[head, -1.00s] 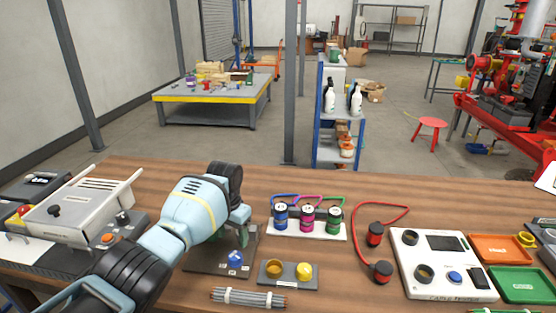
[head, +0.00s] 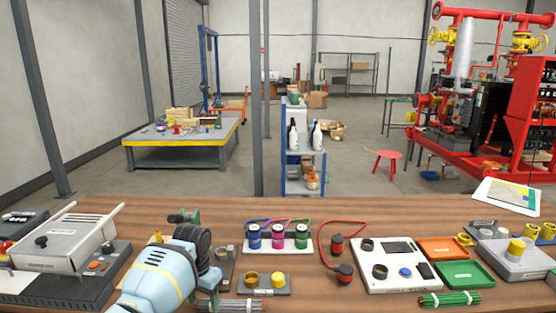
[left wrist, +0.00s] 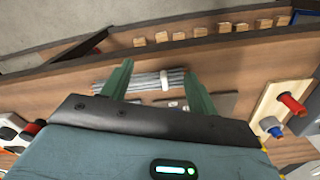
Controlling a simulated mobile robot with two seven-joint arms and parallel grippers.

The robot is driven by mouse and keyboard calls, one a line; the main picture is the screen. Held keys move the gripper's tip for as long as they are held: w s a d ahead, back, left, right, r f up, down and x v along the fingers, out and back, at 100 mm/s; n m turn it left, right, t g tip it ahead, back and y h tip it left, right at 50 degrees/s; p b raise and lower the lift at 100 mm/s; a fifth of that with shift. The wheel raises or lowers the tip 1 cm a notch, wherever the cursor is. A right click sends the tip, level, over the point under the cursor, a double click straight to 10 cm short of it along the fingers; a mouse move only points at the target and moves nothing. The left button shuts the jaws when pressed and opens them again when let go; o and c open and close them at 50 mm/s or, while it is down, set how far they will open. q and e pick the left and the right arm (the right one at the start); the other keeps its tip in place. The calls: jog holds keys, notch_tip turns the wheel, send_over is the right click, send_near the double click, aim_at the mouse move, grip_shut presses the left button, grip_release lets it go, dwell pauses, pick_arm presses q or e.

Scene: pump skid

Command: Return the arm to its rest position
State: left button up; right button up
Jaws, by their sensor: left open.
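My left arm comes in at the lower left of the head view, pale blue with a dark wrist. Its left gripper (head: 183,216) has green fingers that show just above the wrist, over the wooden workbench (head: 180,204). In the left wrist view the two green fingers of the gripper (left wrist: 158,88) stand wide apart with nothing held. A bundle of grey rods (left wrist: 145,82) shows beyond and between them, apart from them as far as I can tell. My right gripper is not in view.
A grey device (head: 62,243) stands left of my arm.

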pick_arm(q)
jog(key=s+d+f+h, duration=0.1)
jog(key=s+d+f, duration=0.2)
jog(key=s+f, duration=1.5)
jog(key=s+a+r+n+t, duration=0.1)
jog(key=s+a+r, duration=0.15)
jog(key=s, duration=0.65)
jog(key=s+a+r+n+y, duration=0.15)
jog(key=s+r, duration=0.25)
jog(key=s, duration=0.6)
jog(key=s+a+r+t+h, duration=0.1)
jog(key=s+a+r, duration=0.2)
jog(key=s, duration=0.6)
jog(key=w+d+f+t+h, duration=0.1)
jog(key=w+d+f+t, duration=0.2)
jog(key=w+f+t, duration=0.3)
notch_tip(320, 180, down, 4)
jog(key=shift+f+t, duration=0.2)
jog(key=shift+t, duration=0.3)
